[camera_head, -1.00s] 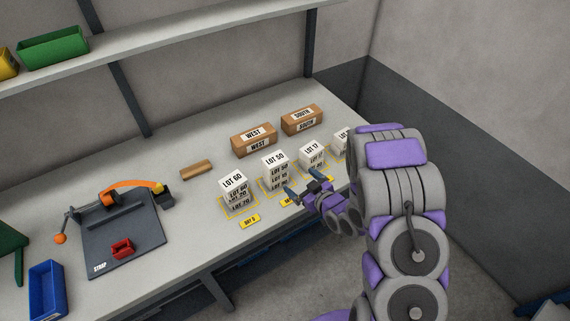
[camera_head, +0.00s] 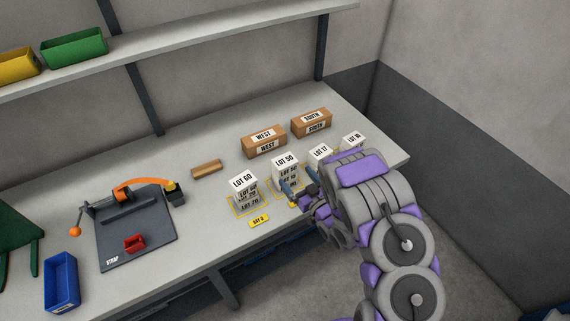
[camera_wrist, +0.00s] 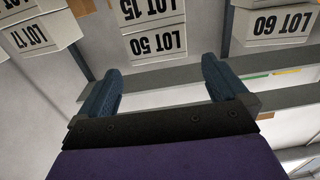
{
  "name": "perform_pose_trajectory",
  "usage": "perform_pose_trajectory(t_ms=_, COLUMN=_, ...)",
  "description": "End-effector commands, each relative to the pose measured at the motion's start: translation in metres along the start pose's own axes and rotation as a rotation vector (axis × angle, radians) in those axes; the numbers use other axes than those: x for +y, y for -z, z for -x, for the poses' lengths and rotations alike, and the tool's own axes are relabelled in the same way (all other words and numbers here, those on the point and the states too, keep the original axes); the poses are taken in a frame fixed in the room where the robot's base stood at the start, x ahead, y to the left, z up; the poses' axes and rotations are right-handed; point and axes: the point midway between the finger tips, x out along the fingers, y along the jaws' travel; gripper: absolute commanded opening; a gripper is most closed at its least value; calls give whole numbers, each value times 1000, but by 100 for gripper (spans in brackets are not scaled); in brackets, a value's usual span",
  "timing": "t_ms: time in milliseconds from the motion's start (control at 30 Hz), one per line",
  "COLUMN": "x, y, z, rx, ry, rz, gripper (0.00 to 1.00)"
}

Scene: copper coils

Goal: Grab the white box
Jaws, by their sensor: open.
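White boxes stand in several stacks on the workbench. The stack topped by the LOT 50 box (camera_head: 285,161) is nearest my gripper (camera_head: 297,189). The LOT 60 stack (camera_head: 243,185) is to its left; the LOT 17 box (camera_head: 320,152) and the LOT 10 box (camera_head: 353,139) are to its right. My gripper is open and empty at the front of the LOT 50 stack. My gripper partly hides the lower boxes; contact cannot be told.
Brown WEST (camera_head: 264,141) and SOUTH (camera_head: 311,123) boxes lie behind the stacks. A strap tool on a dark board (camera_head: 140,232) and a blue bin (camera_head: 61,282) are at the left. A shelf (camera_head: 220,32) runs above the bench (camera_head: 185,250). Neighbouring stacks stand close on both sides.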

Motion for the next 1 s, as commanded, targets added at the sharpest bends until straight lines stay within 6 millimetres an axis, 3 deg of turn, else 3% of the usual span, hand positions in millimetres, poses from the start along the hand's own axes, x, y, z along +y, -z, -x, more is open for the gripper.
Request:
perform_pose_trajectory(t_ms=100, x=-1, y=2, z=-23, rx=10, ry=3, rz=-1, gripper=100)
perform_pose_trajectory(t_ms=300, x=0, y=1, z=-50, rx=5, ry=0, rz=-1, gripper=100)
perform_pose_trajectory(t_ms=567, x=1, y=2, z=-61, rx=5, ry=0, rz=-1, gripper=100)
perform_pose_trajectory(t_ms=1000, x=4, y=4, z=-108, rx=1, ry=-1, rz=-1, gripper=100)
